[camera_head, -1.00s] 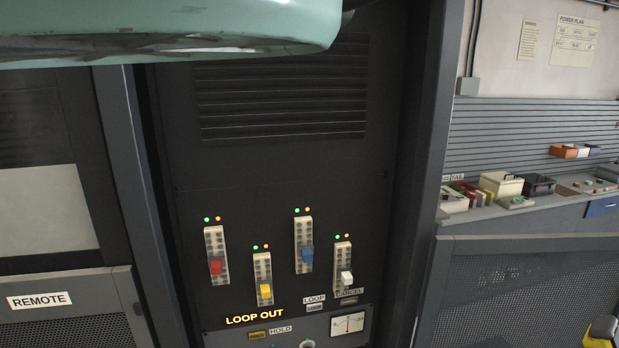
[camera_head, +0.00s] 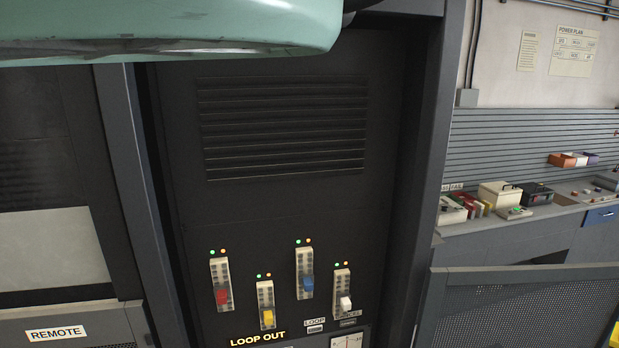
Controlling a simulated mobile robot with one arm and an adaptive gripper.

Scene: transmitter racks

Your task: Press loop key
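The LOOP key (camera_head: 315,328) is a small grey key under a white "LOOP" label (camera_head: 315,321), low on the dark rack panel. A similar CANCEL key (camera_head: 348,323) sits just right of it. My gripper is not in view; only a pale green part of my body crosses the top left.
A dial meter (camera_head: 346,341) is cut off at the bottom edge. A left cabinet carries a "REMOTE" label (camera_head: 55,334). A mesh barrier (camera_head: 525,310) stands at right, before a workbench (camera_head: 520,228) with boxes. Rack posts flank the panel.

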